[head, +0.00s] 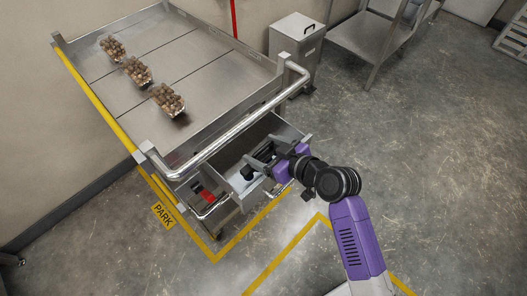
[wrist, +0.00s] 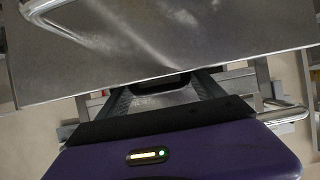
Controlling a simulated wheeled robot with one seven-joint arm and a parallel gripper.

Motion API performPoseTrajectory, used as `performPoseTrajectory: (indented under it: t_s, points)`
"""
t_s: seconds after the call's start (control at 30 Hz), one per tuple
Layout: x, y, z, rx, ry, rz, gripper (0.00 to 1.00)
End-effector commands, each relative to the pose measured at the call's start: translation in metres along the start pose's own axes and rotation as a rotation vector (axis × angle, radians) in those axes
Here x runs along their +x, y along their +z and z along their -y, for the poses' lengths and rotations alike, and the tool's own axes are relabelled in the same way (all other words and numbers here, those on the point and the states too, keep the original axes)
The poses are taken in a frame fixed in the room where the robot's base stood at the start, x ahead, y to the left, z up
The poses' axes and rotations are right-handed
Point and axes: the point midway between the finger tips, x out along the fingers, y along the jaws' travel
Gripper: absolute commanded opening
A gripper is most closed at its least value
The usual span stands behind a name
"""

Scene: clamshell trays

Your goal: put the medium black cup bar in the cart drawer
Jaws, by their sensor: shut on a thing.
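My gripper (head: 257,164) is over the open cart drawer (head: 292,131), at the cart's near end below the push handle. It is shut on a small dark thing, which I take to be the black cup bar (head: 247,173). In the wrist view my gripper's fingers (wrist: 165,90) reach forward, with a dark piece of the bar (wrist: 165,84) between their tips. Most of the bar is hidden by the fingers and the cart. I cannot tell whether it touches the drawer floor.
The metal cart (head: 195,55) carries several clear clamshell trays (head: 137,71) of brown items. Its tubular handle (head: 230,125) runs close above the drawer. A red thing (head: 207,196) lies left of the drawer. A metal bin (head: 296,42) stands behind; floor to the right is clear.

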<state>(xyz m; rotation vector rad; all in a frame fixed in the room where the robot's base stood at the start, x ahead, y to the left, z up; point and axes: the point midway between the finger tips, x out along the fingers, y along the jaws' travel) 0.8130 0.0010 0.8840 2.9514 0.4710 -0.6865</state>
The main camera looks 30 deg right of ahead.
Motion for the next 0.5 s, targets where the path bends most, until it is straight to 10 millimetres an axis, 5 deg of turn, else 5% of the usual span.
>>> performPoseTrajectory:
  t_s: [0.5]
  points:
    - [0.01,0.017,-0.001,0.001,0.003,-0.007,0.08]
